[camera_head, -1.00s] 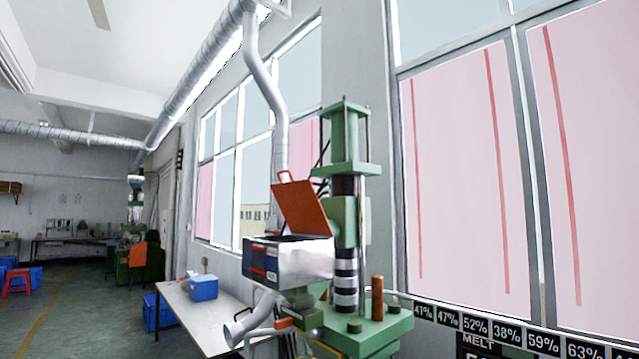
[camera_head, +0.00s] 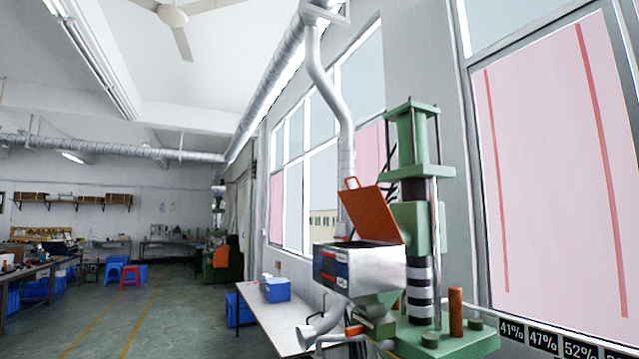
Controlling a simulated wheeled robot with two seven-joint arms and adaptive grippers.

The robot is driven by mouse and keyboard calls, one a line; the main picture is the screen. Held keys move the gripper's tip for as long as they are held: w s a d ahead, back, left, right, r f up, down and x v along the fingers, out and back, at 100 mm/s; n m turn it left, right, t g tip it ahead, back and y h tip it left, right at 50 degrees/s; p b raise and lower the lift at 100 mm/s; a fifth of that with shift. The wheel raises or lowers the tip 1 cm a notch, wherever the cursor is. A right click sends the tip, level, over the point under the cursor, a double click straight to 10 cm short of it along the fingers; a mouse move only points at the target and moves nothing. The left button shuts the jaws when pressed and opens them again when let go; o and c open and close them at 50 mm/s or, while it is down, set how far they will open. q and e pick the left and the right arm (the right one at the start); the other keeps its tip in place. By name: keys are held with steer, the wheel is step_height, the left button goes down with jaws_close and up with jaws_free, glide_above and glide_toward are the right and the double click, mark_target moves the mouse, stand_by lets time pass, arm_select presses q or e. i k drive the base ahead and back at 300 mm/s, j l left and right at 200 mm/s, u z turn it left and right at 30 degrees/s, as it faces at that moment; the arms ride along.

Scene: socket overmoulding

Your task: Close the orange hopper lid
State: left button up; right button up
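The orange hopper lid (camera_head: 370,213) stands open, tilted up at the back of the hopper, with a small handle loop at its top edge. The metal hopper box (camera_head: 375,268) below it has a dark and red label on its left face and an open top. It is mounted on the green moulding machine (camera_head: 427,215). Neither of my grippers shows in the head view.
A white table (camera_head: 277,312) with a blue bin (camera_head: 276,289) stands left of the hopper. A silver duct elbow (camera_head: 318,330) sits below the hopper. A display panel (camera_head: 545,338) edges in at the lower right. Open floor (camera_head: 175,325) lies to the left.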

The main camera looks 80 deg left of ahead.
mark_target(366, 208)
steer(key=u, duration=0.5)
steer(key=l+u, duration=0.1)
steer(key=u, duration=0.35)
steer(key=l+u, duration=0.1)
steer(key=u, duration=0.4)
steer(key=l+u, duration=0.1)
steer(key=u, duration=0.4)
steer(key=l+u, duration=0.1)
steer(key=u, duration=0.4)
